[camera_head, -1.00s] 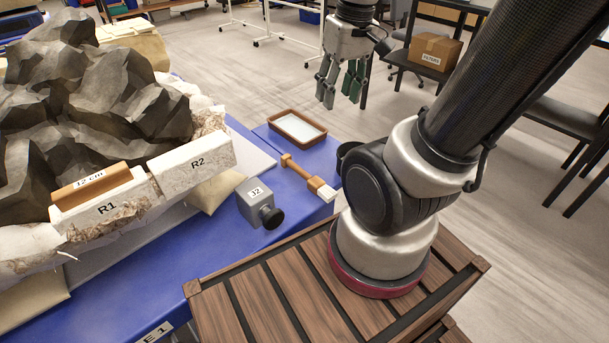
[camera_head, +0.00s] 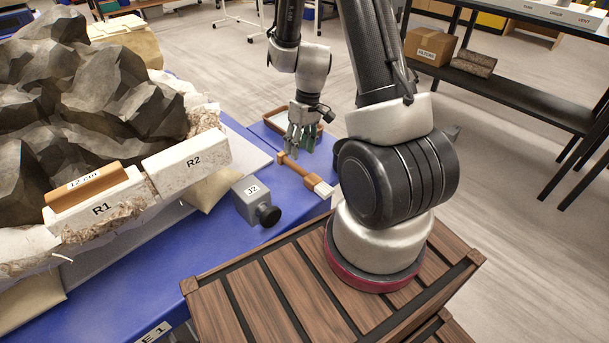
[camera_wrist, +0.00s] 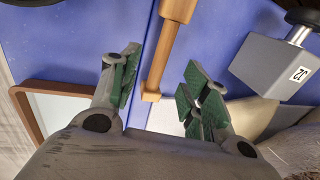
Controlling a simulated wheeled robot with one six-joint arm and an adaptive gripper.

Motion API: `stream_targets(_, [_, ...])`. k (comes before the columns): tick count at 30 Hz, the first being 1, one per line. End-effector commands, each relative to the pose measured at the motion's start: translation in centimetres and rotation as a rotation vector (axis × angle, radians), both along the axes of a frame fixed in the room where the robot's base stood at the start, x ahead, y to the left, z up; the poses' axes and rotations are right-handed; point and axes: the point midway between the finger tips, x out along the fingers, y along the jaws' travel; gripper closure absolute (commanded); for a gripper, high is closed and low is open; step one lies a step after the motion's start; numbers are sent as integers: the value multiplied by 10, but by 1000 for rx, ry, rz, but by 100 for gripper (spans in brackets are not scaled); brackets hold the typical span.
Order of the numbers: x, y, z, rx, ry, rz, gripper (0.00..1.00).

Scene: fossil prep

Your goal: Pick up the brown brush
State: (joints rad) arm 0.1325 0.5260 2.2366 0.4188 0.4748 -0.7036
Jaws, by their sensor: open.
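The brown brush (camera_head: 302,175) lies on the blue table, its pale bristles toward the lower right and its handle end toward the upper left. My gripper (camera_head: 297,148) is open above the table near the brush's handle end; in the head view its fingers overlap the tray behind. In the wrist view the brush handle (camera_wrist: 166,50) runs between the two sides of my open gripper (camera_wrist: 160,90), with its end cap close to the palm side of the picture. The bristles are out of the wrist view. The fingers hold nothing.
A grey block marked J2 (camera_head: 251,201) with a black knob stands beside the brush. A brown-rimmed tray (camera_head: 273,112) lies behind the gripper. White blocks R1 (camera_head: 100,212) and R2 (camera_head: 190,163) and a large dark rock (camera_head: 90,95) are at left.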

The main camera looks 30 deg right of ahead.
Motion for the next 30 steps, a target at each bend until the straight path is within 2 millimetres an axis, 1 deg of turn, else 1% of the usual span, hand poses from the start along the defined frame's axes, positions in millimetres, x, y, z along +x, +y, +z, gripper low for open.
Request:
stream_targets(1, [-1, 1, -7, 0, 3, -1, 54])
stream_targets(5, [-3, 5, -22, 0, 4, -1, 54])
stream_targets(12, [-8, 12, -58, 0, 6, -2, 54])
stream_targets(16, [-8, 14, -67, -1, 3, -1, 54])
stream_targets(22, [-8, 14, -67, 0, 2, -2, 54])
stream_targets(23, [-8, 14, -67, 0, 2, -2, 58])
stream_targets(27, [-8, 14, -66, 0, 2, -2, 83])
stream_targets(30, [-8, 14, -66, 0, 2, -2, 100])
